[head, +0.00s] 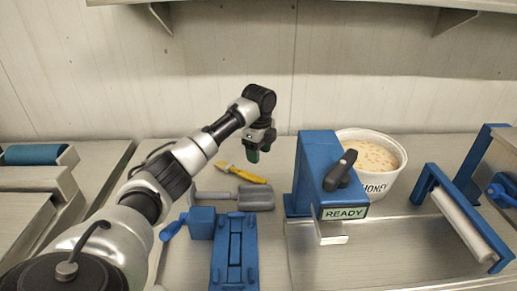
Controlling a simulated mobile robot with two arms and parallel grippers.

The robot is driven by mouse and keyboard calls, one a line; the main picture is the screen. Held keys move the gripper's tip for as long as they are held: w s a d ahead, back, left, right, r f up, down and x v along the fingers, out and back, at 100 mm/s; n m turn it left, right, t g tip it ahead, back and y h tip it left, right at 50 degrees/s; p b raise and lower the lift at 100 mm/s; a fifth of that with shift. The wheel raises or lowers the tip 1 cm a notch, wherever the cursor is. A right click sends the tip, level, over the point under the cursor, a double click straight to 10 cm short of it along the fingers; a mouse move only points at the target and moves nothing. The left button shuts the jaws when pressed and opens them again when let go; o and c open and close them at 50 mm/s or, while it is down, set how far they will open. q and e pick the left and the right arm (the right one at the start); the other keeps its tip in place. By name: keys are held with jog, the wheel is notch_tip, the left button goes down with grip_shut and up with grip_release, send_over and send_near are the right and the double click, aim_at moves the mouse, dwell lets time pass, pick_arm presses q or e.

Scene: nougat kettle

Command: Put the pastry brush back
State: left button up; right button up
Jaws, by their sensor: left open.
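The pastry brush appears to be the slim yellow tool (241,173) lying flat on the metal worktop, slanting down to the right. A holder for the brush is not clearly recognisable. My right gripper is out of view.
A grey paddle-like tool (243,198) lies in front of the yellow one. A blue fixture (234,250) sits nearer me. To the right stand a blue machine with a READY sign (344,213), a white HONEY tub (378,182) and a roller frame (458,222). A shelf overhangs above.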

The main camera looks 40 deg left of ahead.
aim_at(259, 178)
pick_arm(q)
notch_tip(259, 178, down, 10)
jog(key=shift+f+p, duration=0.1)
jog(key=shift+p, duration=0.3)
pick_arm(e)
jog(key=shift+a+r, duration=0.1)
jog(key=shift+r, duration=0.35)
